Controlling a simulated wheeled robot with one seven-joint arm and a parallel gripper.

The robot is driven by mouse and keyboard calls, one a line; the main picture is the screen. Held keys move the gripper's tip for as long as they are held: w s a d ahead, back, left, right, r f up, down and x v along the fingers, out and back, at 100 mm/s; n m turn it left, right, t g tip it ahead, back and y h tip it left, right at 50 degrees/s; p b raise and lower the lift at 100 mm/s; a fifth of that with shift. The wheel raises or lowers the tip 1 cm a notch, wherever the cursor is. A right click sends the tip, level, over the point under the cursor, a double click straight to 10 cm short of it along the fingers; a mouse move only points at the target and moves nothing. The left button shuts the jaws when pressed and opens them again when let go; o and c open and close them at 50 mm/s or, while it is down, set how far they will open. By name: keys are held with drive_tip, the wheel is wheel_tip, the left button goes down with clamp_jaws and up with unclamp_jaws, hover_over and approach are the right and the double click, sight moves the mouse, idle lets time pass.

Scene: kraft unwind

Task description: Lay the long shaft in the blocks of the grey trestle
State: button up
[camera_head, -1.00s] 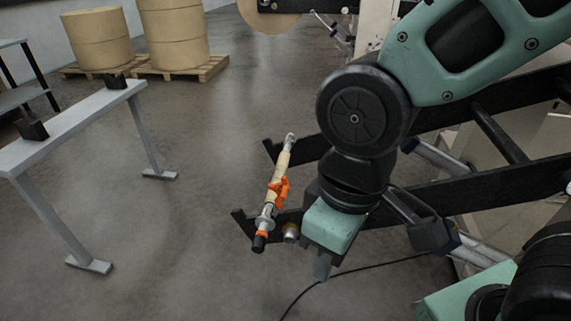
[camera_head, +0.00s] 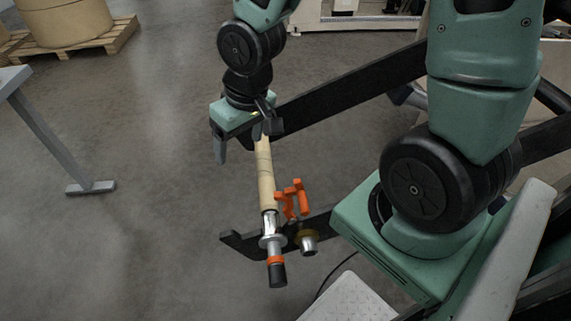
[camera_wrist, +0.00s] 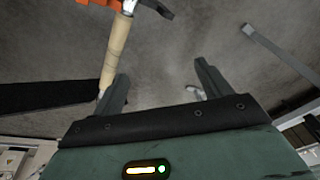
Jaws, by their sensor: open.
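The long shaft (camera_head: 265,190) has a tan tube, a silver section and a black end with an orange ring. It lies across the two dark arms of the unwind stand. Its far end is hidden by my gripper. My gripper (camera_head: 243,142) is open over the far part of the shaft. In the wrist view my gripper (camera_wrist: 163,82) has the shaft (camera_wrist: 116,48) running down to its left finger; I cannot tell whether the shaft is between the fingers. Part of the grey trestle (camera_head: 45,130) shows at the left edge; its blocks are out of view.
The rear stand arm (camera_head: 350,82) runs to the upper right. A pallet with a brown roll (camera_head: 65,22) stands at the back left. The floor between trestle and stand is clear.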

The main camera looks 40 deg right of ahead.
drive_tip(key=w+d+f+m+t+b, duration=0.1)
drive_tip(key=w+d+f+m+b, duration=0.15)
drive_tip(key=d+f, duration=0.2)
drive_tip(key=w+d+f+m+b, duration=0.1)
drive_tip(key=w+d+f+b, duration=0.15)
drive_tip(key=f, duration=0.35)
drive_tip(key=m+t+b, duration=0.4)
drive_tip(key=m+b, duration=0.2)
drive_tip(key=b, duration=0.2)
approach(259, 160)
drive_tip(key=s+d+r, duration=0.2)
drive_tip(key=s+r, duration=0.1)
drive_tip(key=s, duration=0.3)
drive_tip(key=shift+y, duration=0.3)
drive_tip(key=b+x, duration=0.6)
drive_tip(key=x, duration=1.1)
drive_tip(key=shift+s, duration=0.1)
clamp_jaws()
drive_tip(key=c, duration=0.9)
unclamp_jaws()
drive_tip(key=c, duration=0.5)
drive_tip(key=shift+r, duration=0.15)
drive_tip(key=shift+c, duration=0.2)
drive_tip(key=shift+r+p, duration=2.15)
drive_tip(key=shift+r, duration=0.3)
